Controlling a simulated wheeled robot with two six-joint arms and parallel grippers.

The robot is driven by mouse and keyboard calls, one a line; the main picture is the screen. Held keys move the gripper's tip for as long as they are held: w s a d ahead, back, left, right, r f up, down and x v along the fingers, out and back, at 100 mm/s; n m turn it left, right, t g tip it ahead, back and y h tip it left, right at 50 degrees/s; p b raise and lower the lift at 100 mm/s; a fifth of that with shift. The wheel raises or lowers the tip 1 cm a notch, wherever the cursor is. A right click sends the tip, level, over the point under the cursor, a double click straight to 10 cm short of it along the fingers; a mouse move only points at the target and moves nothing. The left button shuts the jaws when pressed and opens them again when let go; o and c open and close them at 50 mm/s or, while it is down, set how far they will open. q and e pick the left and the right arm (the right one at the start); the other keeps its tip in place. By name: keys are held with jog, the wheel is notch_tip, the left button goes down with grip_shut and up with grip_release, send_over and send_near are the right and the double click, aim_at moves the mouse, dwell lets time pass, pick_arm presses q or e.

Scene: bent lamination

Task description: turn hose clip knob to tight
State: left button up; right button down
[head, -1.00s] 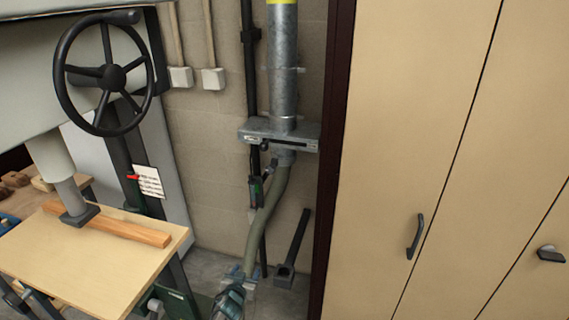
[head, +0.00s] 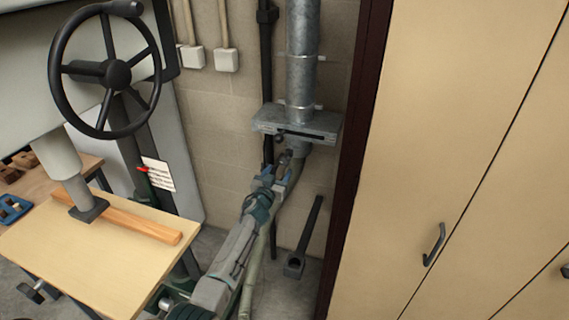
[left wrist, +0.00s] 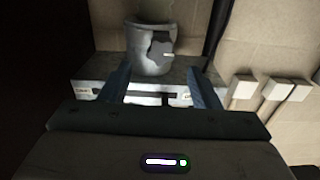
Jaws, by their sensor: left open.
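My left gripper (head: 284,162) reaches up from the bottom of the head view, open, just below the grey metal slide gate (head: 318,125). The grey-green hose (head: 250,285) runs up behind my arm to the duct stub (head: 301,158) under the gate. The clip and its knob cannot be made out; my gripper covers part of the hose top. In the left wrist view the two fingers (left wrist: 160,90) stand apart in front of the gate (left wrist: 92,90), with the round duct (left wrist: 150,50) beyond. No knob shows clearly between them. My right gripper is not in view.
A galvanised duct (head: 302,60) rises above the gate beside a black pipe (head: 267,80). Tall tan cabinets (head: 430,130) stand to the right. A press with a black handwheel (head: 105,72) and a wooden table (head: 95,255) stands at the left.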

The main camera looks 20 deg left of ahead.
aim_at(284, 163)
pick_arm(q)
jog(key=w+b, duration=0.1)
jog(key=w, duration=0.2)
jog(key=w+f+b, duration=0.1)
jog(key=w+b, duration=0.1)
jog(key=w, duration=0.1)
jog(key=shift+w+f, duration=0.15)
jog(key=shift+w+b, duration=0.35)
jog(key=shift+b, duration=0.1)
jog(key=shift+w+d+r, duration=0.1)
jog(key=shift+w+r, duration=0.1)
jog(key=shift+r, duration=0.25)
jog(key=shift+w, duration=0.1)
jog(key=c, duration=1)
